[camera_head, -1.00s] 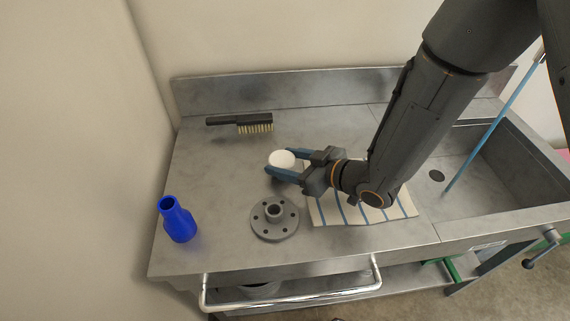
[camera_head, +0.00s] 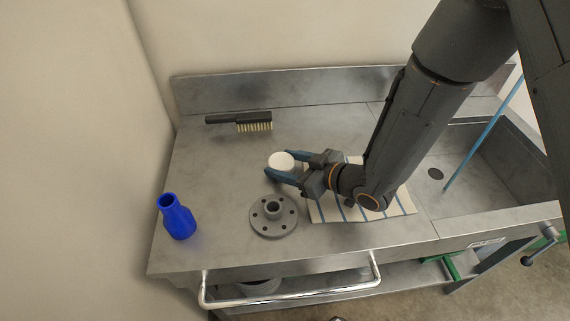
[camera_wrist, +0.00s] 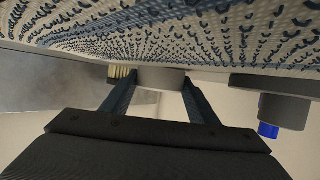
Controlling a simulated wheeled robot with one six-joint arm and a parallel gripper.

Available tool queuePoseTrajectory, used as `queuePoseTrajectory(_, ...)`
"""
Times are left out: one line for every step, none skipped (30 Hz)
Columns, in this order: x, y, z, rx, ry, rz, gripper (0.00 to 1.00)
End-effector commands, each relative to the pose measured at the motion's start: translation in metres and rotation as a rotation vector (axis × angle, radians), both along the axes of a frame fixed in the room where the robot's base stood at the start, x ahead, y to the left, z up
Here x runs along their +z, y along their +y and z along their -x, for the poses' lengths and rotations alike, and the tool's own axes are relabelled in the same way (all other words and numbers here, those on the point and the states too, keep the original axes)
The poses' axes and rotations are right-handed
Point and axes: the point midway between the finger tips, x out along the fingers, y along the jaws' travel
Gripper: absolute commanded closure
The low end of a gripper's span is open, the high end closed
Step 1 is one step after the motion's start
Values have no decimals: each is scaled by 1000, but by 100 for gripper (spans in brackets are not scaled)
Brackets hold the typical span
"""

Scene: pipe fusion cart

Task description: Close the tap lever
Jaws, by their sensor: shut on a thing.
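My gripper (camera_head: 275,172) is shut on a round white-topped piece (camera_head: 281,160) over the left part of the steel worktop. In the wrist view the piece (camera_wrist: 160,77) shows as a short grey cylinder between the two blue-grey fingers (camera_wrist: 158,92). I cannot tell whether it touches the worktop. A dark lever with a rounded end (camera_head: 541,246) sticks out at the front right of the cart, below the sink; it may be the tap lever. It is far from my gripper, and I cannot tell its open or closed position.
A grey flange (camera_head: 273,229) stands in front of my gripper. A striped cloth (camera_head: 328,212) lies under my wrist. A blue bottle-shaped piece (camera_head: 178,218) is at left, a brush (camera_head: 240,121) behind. A sink (camera_head: 470,205) with a blue rod (camera_head: 485,135) is at right.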

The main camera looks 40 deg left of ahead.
Motion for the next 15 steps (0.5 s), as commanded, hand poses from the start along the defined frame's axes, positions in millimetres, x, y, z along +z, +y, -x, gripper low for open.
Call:
queuePoseTrajectory(-14, -5, 3, -1, 9, 19, 43)
queuePoseTrajectory(-14, -5, 3, -1, 9, 19, 38)
queuePoseTrajectory(-14, -6, 3, -1, 10, 20, 31)
queuePoseTrajectory(-14, -6, 3, -1, 10, 20, 27)
queuePoseTrajectory(-15, -6, 3, -1, 10, 20, 27)
queuePoseTrajectory(-15, -6, 3, -1, 10, 21, 27)
queuePoseTrajectory(-15, -6, 3, -1, 10, 21, 27)
queuePoseTrajectory(-15, -6, 3, -1, 10, 21, 27)
queuePoseTrajectory(-15, -6, 3, -1, 10, 21, 27)
queuePoseTrajectory(-15, -6, 3, -1, 10, 22, 27)
queuePoseTrajectory(-15, -6, 3, -1, 10, 22, 27)
queuePoseTrajectory(-15, -6, 3, -1, 10, 22, 27)
queuePoseTrajectory(-15, -6, 3, -1, 10, 23, 27)
queuePoseTrajectory(-14, -6, 3, -1, 11, 23, 27)
queuePoseTrajectory(-12, -6, 3, -1, 11, 23, 27)
